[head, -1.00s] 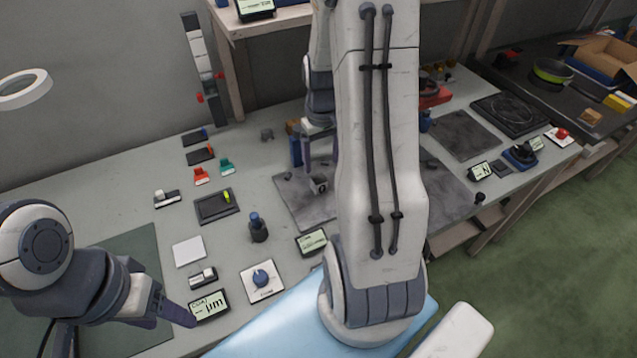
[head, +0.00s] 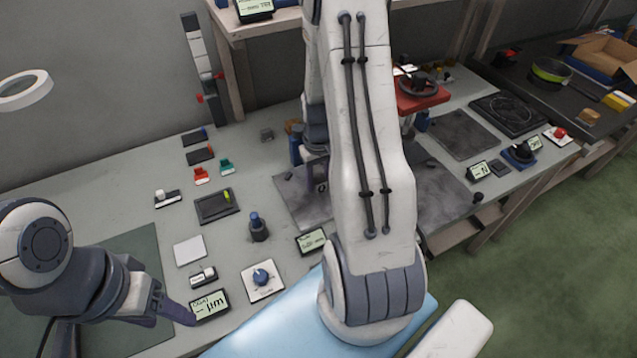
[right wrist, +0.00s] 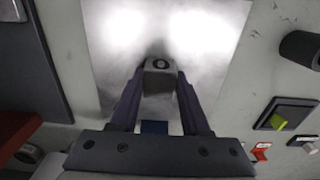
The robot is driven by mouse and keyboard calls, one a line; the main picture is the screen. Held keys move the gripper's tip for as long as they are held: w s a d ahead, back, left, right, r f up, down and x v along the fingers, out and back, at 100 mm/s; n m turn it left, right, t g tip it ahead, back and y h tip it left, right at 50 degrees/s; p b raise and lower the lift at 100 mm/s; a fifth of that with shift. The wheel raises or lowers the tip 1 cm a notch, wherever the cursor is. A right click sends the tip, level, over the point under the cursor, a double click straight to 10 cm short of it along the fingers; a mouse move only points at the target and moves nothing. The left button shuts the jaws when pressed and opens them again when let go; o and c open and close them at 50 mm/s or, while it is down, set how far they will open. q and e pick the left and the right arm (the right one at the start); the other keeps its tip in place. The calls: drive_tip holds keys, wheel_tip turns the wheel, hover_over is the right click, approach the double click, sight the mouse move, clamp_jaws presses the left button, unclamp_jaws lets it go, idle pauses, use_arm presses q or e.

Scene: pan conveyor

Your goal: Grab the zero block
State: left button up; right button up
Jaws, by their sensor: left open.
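The zero block (right wrist: 160,66), a small grey block marked "0" on top, sits on a grey metal plate (right wrist: 222,35) in the right wrist view. My right gripper (right wrist: 161,80) reaches over the plate with a dark finger on each side of the block. The fingertips look very close to its sides; I cannot tell whether they press on it. In the head view the block (head: 321,187) shows beside my right gripper (head: 314,182), partly hidden by my right arm. My left gripper (head: 178,312) is open and empty at the lower left, near a small display.
A dark blue knobbed piece (head: 258,228), a white dial box (head: 262,280) and small displays (head: 311,240) stand left of my right arm. A red stand (head: 420,98) is behind it. A dark cylinder (right wrist: 302,48) lies right of the plate in the wrist view.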

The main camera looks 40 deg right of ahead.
clamp_jaws()
drive_tip(key=shift+r, duration=0.1)
